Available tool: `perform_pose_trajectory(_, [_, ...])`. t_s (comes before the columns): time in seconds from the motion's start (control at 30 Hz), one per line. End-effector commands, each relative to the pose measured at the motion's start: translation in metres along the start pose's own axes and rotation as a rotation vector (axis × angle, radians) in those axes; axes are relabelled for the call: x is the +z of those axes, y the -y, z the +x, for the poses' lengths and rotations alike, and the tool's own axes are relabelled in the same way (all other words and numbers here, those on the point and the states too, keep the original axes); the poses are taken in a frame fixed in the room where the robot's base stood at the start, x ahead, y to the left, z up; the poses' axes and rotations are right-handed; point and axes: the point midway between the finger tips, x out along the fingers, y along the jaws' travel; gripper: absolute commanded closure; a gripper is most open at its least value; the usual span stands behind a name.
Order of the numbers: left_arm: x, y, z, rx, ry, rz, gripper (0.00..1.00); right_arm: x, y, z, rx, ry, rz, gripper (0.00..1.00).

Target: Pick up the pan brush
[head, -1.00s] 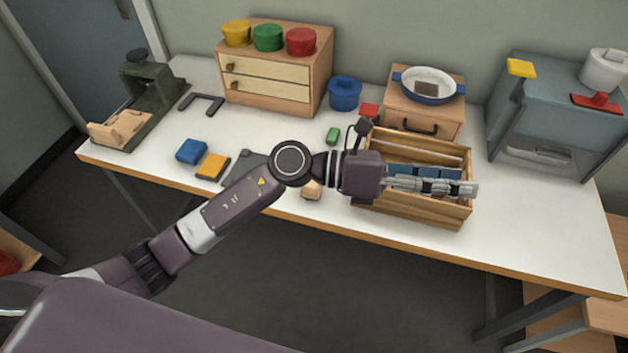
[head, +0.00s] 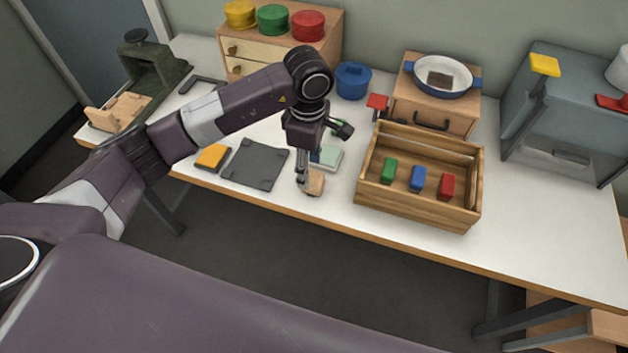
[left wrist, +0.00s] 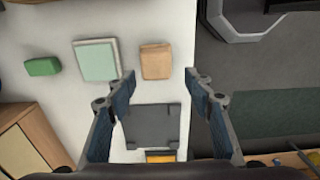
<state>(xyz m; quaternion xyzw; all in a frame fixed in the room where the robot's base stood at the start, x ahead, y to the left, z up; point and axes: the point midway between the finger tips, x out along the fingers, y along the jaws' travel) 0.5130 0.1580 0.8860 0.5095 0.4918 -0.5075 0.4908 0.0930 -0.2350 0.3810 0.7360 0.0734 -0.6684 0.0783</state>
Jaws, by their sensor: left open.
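My left gripper (head: 303,180) is open and points down beside a small tan wooden block (head: 317,183) near the table's front edge. In the left wrist view the spread, empty fingers (left wrist: 160,82) have the tan block (left wrist: 156,61) a little beyond their tips. No thing is clearly recognisable as the pan brush. A blue-rimmed white pan (head: 462,85) on a wooden box holds a dark brown slab (head: 440,80); I cannot tell whether that is a brush. My right gripper is not in view.
A mint square (head: 328,157) and a dark grey mat (head: 255,165) lie near the tan block. A wooden crate (head: 415,213) holds green, blue and red blocks. A drawer unit (head: 327,48) and a blue pot (head: 353,82) stand behind. The table's front right is clear.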

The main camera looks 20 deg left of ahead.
Motion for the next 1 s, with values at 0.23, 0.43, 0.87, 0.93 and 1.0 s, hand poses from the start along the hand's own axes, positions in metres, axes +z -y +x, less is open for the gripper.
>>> perform_pose_trajectory(0.23, [0.008,-0.005,0.034,-0.004,0.002,-0.002,0.52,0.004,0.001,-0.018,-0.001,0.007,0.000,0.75])
perform_pose_trajectory(0.43, [0.008,-0.006,0.047,0.000,0.002,0.000,0.52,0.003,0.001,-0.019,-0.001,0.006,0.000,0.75])
perform_pose_trajectory(0.87, [0.008,-0.006,0.047,0.000,0.003,0.000,0.81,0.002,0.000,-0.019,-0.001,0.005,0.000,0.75])
perform_pose_trajectory(0.93, [0.008,-0.006,0.047,0.000,0.003,0.000,0.89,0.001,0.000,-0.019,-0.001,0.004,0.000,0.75])
perform_pose_trajectory(1.0, [0.008,-0.006,0.047,0.000,0.003,0.000,0.96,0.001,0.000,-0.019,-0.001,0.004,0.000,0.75])
